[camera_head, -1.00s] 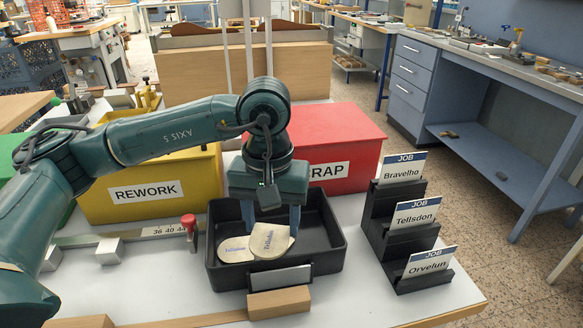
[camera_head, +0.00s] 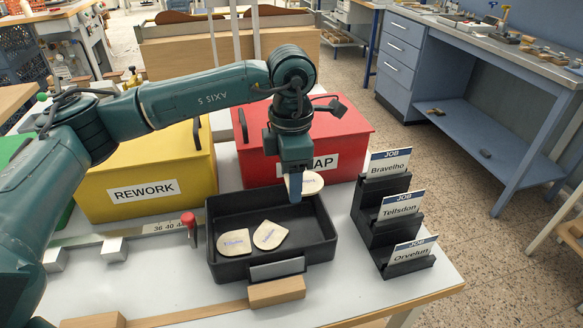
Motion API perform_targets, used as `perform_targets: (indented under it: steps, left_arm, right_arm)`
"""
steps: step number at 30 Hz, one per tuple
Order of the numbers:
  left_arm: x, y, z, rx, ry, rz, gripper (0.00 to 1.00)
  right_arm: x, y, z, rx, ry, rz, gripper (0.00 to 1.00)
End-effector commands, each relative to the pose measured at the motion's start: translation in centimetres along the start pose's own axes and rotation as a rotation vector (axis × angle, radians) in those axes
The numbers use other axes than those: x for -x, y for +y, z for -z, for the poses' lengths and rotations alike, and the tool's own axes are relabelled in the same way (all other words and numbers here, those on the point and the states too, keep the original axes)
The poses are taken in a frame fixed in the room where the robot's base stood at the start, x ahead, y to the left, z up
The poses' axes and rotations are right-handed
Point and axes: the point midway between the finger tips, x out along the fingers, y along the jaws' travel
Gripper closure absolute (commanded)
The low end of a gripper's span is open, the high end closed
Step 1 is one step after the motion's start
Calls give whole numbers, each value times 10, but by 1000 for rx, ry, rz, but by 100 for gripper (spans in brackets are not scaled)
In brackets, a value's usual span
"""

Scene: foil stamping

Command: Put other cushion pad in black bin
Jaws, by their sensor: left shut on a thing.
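My left gripper (camera_head: 296,190) is above the far right part of the black bin (camera_head: 322,252), turned so its fingers show edge-on. It is shut on a pale cushion pad (camera_head: 313,183), which shows partly behind the fingers, in front of the red box. Printing on the held pad is too small to read. Two more pale rounded pads lie on the bin floor, a left one (camera_head: 233,242) and a right one (camera_head: 270,235), side by side, with small blue lettering. My right gripper is not in view.
The yellow REWORK box (camera_head: 150,165) and a red box (camera_head: 345,135) stand behind the bin. A black stepped rack (camera_head: 375,228) with JOB cards stands to the right. A red-knobbed stop (camera_head: 189,222) and a wooden block (camera_head: 277,291) are near the bin.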

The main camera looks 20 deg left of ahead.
Motion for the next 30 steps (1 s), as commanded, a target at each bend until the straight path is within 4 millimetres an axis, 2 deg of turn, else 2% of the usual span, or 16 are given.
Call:
perform_targets:
  steps: [16, 24, 30]
  left_arm:
    - [-4, 1, -1, 41, 0, 0, 66]
    - [-35, 0, -1, 40, 1, 0, 66]
    - [-59, 0, -1, 40, 1, 1, 66]
  right_arm:
    - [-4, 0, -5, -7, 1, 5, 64]
    - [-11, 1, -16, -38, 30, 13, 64]
    - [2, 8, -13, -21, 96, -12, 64]
